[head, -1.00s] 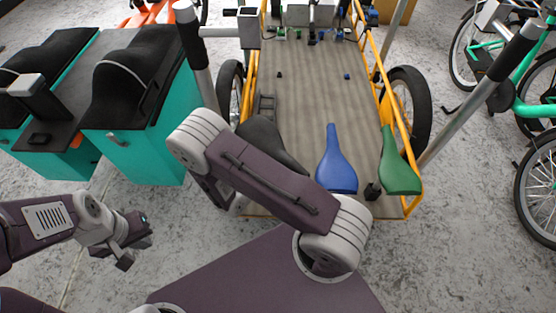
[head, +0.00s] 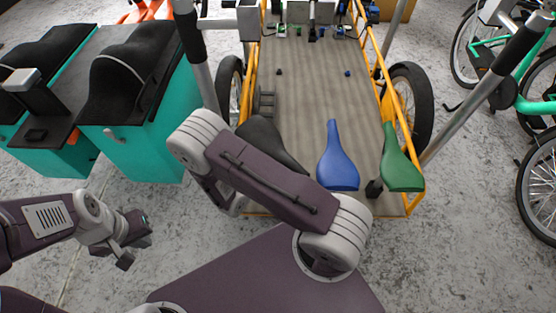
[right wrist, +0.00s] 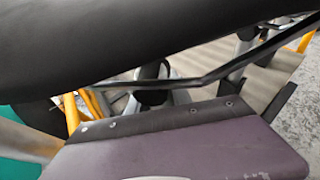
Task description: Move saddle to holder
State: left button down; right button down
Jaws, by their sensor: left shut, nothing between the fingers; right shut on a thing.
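A black saddle (head: 262,137) shows beyond my right arm in the head view, its lower part hidden by the arm. In the right wrist view its dark body (right wrist: 130,40) fills the top, with a thin black rail beneath. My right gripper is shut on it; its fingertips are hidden. A blue saddle (head: 336,165) and a green saddle (head: 401,165) are at the near end of the cargo bed. A small black block (head: 374,188) stands between them. I cannot tell which thing is the holder. My left gripper (head: 132,253) is shut and empty, low over the floor at left.
The wooden cargo bed (head: 315,95) has orange side rails and a wheel (head: 408,105) on the right. Teal boxes (head: 150,145) with black tops stand at left. Green bikes (head: 535,105) stand at right. Grey posts rise on both sides of the bed. Mid-bed is mostly clear.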

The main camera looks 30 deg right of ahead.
jog(key=shift+f+b, duration=1.05)
jog(key=shift+f, duration=0.35)
jog(key=c, duration=1.1)
grip_release()
jog(key=shift+s+a+r+p, duration=0.15)
jog(key=shift+a+r+p, duration=0.05)
jog(key=shift+a+p, duration=0.15)
jog(key=p+v, duration=0.3)
jog(key=v, duration=0.5)
jog(key=shift+s, duration=0.1)
